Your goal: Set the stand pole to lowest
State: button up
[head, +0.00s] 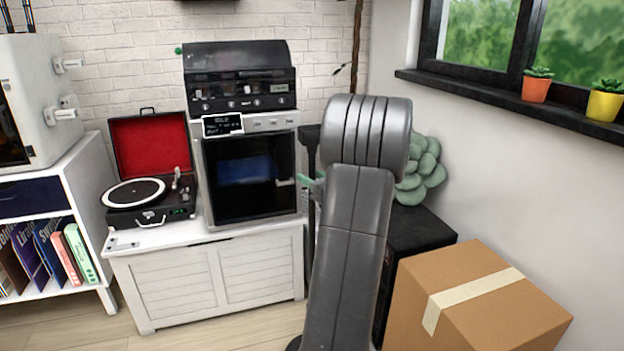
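My grey arm (350,230) rises through the middle of the picture and hides what is behind it. My gripper does not show. A thin dark upright piece (357,40) stands against the wall above the arm; I cannot tell whether it is the stand pole. A black upright part (311,150) shows just left of the arm, with a small green piece beside it. Whether it belongs to the stand, and how high the pole is set, cannot be told.
A white cabinet (185,285) carries a record player (150,190) and a machine with a dark glass front (250,175). A black low cabinet (420,228) with a green plant (422,170) stands right of the arm. A cardboard box (480,300) fills the front right. Bare floor shows at lower left.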

grip_shut()
notch_tip(320, 180, down, 20)
jog(key=b, duration=1)
jog(key=shift+s+f, duration=0.1)
jog(key=shift+f, duration=0.25)
grip_release()
jog(key=p, duration=0.3)
send_near(312, 238)
jog(key=s+d, duration=0.2)
jog(key=shift+d+f, duration=0.2)
jog(key=shift+d, duration=0.1)
